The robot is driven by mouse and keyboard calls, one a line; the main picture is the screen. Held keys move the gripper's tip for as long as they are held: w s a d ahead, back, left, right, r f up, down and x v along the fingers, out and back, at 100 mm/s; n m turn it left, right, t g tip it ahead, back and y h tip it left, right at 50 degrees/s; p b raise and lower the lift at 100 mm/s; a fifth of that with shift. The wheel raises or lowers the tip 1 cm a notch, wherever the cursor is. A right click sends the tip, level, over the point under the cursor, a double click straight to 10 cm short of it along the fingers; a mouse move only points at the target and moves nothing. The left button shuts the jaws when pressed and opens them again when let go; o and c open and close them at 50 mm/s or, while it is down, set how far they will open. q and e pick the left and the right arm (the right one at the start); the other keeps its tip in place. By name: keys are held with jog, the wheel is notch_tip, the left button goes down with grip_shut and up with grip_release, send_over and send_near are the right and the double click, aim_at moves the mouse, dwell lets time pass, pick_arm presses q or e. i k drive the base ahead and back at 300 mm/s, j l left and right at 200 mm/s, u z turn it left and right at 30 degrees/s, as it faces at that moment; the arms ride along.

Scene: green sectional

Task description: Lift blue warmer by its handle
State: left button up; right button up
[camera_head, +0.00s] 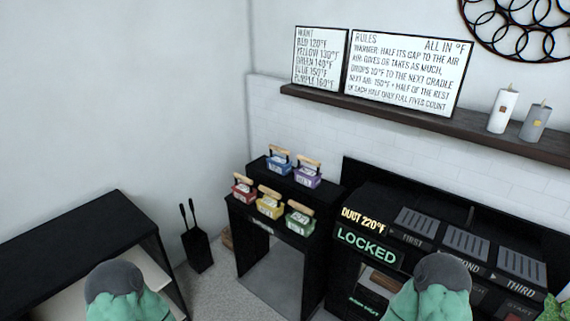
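The blue warmer (279,163) sits on the upper rear tier of the black stepped stand, with a tan wooden handle on top. A purple warmer (308,178) stands to its right on the same tier. A red warmer (242,192), a yellow warmer (270,207) and a green warmer (299,221) stand in a row on the lower front tier. All have similar tan handles. Green and grey parts of my arms show at the bottom edge, well apart from the warmers. Neither gripper is in the picture.
The black stand (243,244) is open below. To its right, a black console (399,257) has vented cradles and a "LOCKED" display (369,249). A shelf (430,119) above holds sign boards (407,74) and two candles. A black cabinet (84,232) stands left.

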aim_at(283, 166)
jog(key=i+j, duration=0.35)
jog(key=i, duration=0.2)
jog(key=i+j, duration=0.35)
jog(key=i, duration=0.2)
jog(key=i+j, duration=0.3)
jog(key=i, duration=0.25)
jog(key=z, duration=0.05)
